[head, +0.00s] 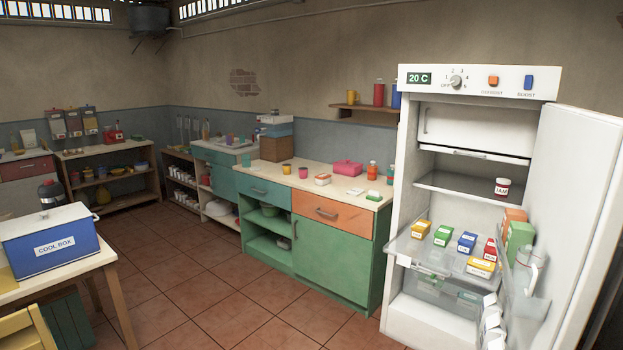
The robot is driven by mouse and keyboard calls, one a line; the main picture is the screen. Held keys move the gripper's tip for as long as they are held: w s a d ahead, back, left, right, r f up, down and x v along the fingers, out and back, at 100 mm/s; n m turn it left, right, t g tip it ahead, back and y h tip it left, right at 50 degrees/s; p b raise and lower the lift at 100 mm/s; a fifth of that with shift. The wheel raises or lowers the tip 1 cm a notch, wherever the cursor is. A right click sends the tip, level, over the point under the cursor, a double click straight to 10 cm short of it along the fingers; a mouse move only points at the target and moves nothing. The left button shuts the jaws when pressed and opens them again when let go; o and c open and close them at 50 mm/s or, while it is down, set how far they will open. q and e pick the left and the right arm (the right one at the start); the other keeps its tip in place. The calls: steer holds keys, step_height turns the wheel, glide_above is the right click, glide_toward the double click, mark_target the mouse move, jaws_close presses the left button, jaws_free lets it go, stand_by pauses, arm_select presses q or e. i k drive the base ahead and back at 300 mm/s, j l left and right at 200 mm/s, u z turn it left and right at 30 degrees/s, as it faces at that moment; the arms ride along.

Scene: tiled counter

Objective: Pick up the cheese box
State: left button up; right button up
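The open white fridge (480,75) stands at the right. Its glass shelf holds several small boxes with white labels: a yellow-orange box (421,229), a green box (443,235), a blue box (466,242), a red box (490,250) and a larger yellow box (481,267) at the front right. Their labels are too small to read, so I cannot tell which is the cheese box. Neither of my grippers is in view.
The fridge door (575,190) stands open on the right, with cartons and a jug (529,270) in its racks. A jam jar (502,187) sits on the upper shelf. A cool box (55,240) stands on the table at left. The tiled floor (200,295) between is clear.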

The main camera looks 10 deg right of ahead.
mark_target(321, 180)
steer(key=i, duration=1.75)
steer(key=l+z, duration=0.05)
